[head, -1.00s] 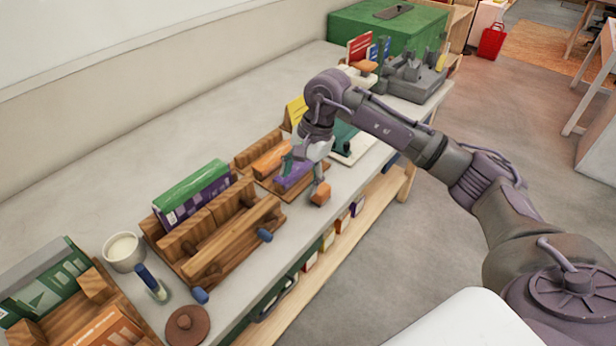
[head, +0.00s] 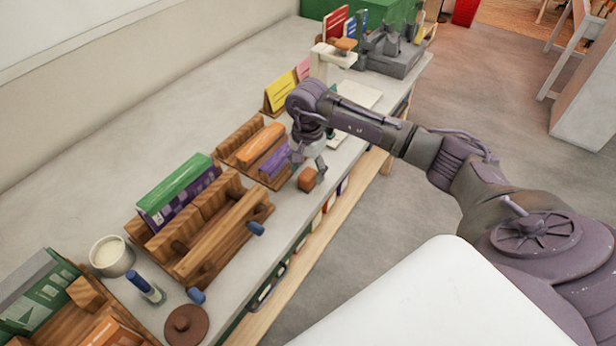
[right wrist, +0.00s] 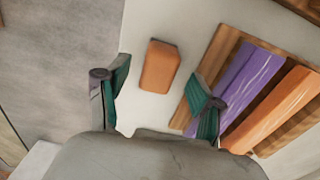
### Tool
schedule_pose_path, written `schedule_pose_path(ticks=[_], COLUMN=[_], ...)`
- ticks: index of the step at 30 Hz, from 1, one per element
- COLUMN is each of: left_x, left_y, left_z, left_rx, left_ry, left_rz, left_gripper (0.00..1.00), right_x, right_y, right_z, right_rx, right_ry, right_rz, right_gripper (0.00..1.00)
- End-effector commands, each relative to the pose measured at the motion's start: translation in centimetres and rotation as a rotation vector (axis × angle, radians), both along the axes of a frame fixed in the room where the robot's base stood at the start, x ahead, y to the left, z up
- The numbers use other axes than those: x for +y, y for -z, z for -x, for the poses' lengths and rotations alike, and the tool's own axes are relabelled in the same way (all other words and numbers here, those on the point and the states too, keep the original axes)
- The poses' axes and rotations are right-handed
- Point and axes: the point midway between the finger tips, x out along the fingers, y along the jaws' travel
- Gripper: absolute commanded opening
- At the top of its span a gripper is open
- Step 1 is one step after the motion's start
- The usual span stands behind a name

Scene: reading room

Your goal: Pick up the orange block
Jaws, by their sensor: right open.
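The orange block (head: 307,179) lies on the light worktop near its front edge, beside the wooden rack with orange and purple books. In the right wrist view the block (right wrist: 160,66) lies ahead of the fingers, roughly between their lines and apart from both. My right gripper (head: 308,164) points down just by the block; it is open and empty, its green-padded fingers (right wrist: 158,92) spread wide. The arm hides part of the worktop behind it. My left gripper is not in view.
The wooden rack (right wrist: 188,108) with a purple book (right wrist: 240,80) and an orange book (right wrist: 275,108) stands close to the right finger in the wrist view. A larger wooden rack (head: 205,235), a white cup (head: 112,257) and a brown disc (head: 186,325) are nearer. The floor lies beyond the worktop edge.

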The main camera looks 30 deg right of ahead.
Motion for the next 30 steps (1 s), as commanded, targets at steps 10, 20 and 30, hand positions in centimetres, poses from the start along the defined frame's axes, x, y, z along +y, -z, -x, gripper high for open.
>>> schedule_pose_path(ticks=[10,20,30], left_x=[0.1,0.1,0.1], left_y=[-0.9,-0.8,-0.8], left_z=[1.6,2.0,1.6], left_rx=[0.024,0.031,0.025], left_ry=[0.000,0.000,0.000], left_rz=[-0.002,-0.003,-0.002], left_gripper=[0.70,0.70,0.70], right_x=[0.0,0.0,0.0], right_y=[3.3,3.3,3.2], right_z=[0.2,0.2,0.2], right_rx=[0.000,0.000,-0.001], right_ry=[0.001,0.001,0.001], right_rz=[0.000,0.000,0.000], right_gripper=[0.67,0.38,0.02])
